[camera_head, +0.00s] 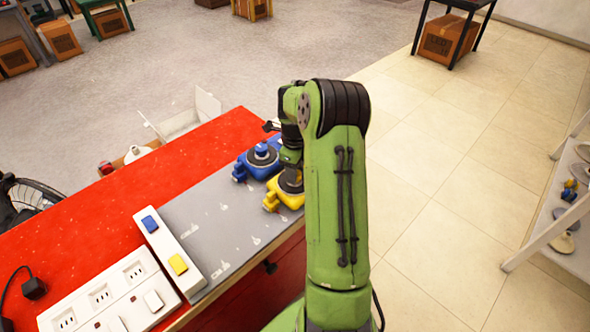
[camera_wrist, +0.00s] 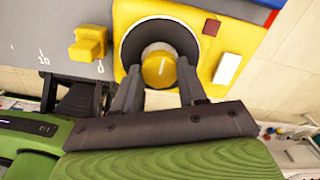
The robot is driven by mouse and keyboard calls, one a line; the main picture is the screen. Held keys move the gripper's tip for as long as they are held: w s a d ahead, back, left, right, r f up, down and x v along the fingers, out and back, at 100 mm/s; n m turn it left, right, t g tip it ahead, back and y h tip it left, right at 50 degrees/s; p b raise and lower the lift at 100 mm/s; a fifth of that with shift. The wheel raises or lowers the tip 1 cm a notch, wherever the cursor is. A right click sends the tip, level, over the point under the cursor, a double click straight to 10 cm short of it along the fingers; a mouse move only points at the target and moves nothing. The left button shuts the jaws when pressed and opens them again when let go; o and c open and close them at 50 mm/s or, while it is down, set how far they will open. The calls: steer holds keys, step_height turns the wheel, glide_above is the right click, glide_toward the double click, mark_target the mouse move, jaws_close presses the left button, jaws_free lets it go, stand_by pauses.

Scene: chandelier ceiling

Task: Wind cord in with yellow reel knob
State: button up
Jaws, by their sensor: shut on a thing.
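The yellow reel (camera_head: 284,195) sits on the grey panel (camera_head: 215,222) on the red bench, partly hidden by my arm in the head view. In the wrist view the reel's yellow housing (camera_wrist: 133,22) surrounds a dark round recess with the round yellow knob (camera_wrist: 160,70) in it. My gripper (camera_wrist: 160,90) is shut on the yellow knob, with one finger on each side. A yellow block (camera_wrist: 88,44) stands on the grey panel beside the numbers 10 and 0. The cord itself cannot be made out.
A blue reel (camera_head: 256,161) stands just behind the yellow one. A white strip with a blue and a yellow switch (camera_head: 170,250) and a white socket panel (camera_head: 112,296) lie at the front left. A white shelf (camera_head: 560,215) stands at the right; tiled floor lies between.

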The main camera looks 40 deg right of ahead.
steer(key=shift+r, duration=0.1)
steer(key=o, duration=1.1)
steer(key=shift+c, duration=0.2)
step_height(320, 180, up, 16)
steer(key=p, duration=0.3)
steer(key=shift+f, duration=0.2)
steer(key=shift+a, duration=0.1)
